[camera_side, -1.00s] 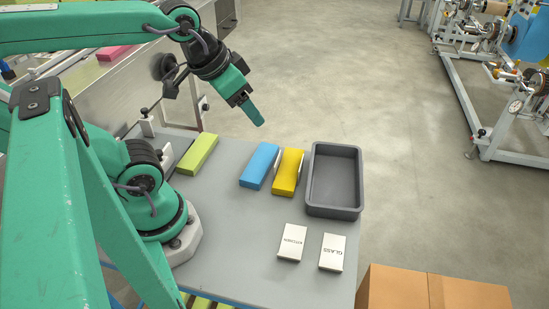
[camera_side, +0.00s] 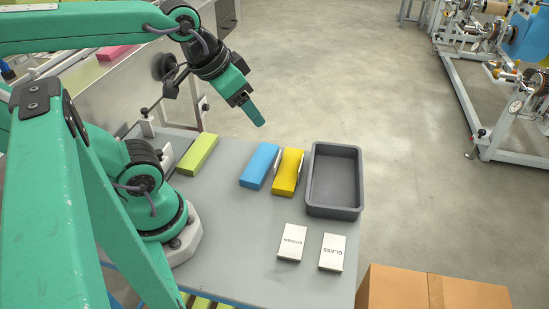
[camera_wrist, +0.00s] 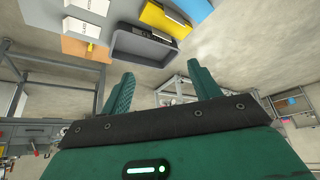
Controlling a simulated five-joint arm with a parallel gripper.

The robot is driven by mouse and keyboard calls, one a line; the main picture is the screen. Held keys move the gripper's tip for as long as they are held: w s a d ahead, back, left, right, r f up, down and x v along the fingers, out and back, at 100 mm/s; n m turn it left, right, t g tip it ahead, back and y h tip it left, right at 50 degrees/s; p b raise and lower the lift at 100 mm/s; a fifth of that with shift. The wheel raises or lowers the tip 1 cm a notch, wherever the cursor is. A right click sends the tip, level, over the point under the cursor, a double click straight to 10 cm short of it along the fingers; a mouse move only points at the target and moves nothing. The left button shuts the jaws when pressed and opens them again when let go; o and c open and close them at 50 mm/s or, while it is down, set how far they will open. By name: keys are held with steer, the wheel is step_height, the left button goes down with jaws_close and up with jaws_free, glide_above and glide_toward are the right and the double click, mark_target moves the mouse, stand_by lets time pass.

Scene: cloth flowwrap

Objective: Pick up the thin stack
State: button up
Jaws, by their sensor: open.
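Three coloured stacks lie on the grey table: a green one (camera_side: 198,155), a blue one (camera_side: 259,165) and a yellow one (camera_side: 288,172). The blue and yellow stacks are close side by side, with a pale strip along each one's right side. I cannot clearly tell which stack is thinnest. In the wrist view the yellow stack (camera_wrist: 152,15) and the blue stack (camera_wrist: 190,6) are at the top edge, partly cut off. My gripper (camera_side: 255,111) is above and behind the stacks, clear of them. Its two green fingers are apart in the wrist view (camera_wrist: 161,85), with nothing between them.
A dark grey open tray (camera_side: 335,208) stands right of the yellow stack and looks empty. Two white blocks, marked KITCHEN (camera_side: 292,242) and GLASS (camera_side: 332,252), are in front. A cardboard box (camera_side: 430,292) is beyond the table's right corner. The table's middle is clear.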

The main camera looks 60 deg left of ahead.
steer(key=shift+w+a, duration=0.1)
steer(key=n+g, duration=0.5)
steer(key=n, duration=0.3)
glide_toward(208, 135)
steer(key=shift+w+d+f, duration=0.3)
steer(key=shift+w+d, duration=0.15)
steer(key=shift+w, duration=0.05)
steer(key=shift+s+a+f+g, duration=0.25)
steer(key=shift+a+f+g, duration=0.05)
steer(key=shift+a+f, duration=0.1)
steer(key=shift+f, duration=1.25)
steer(key=shift+f, duration=0.15)
steer(key=shift+f, duration=2.5)
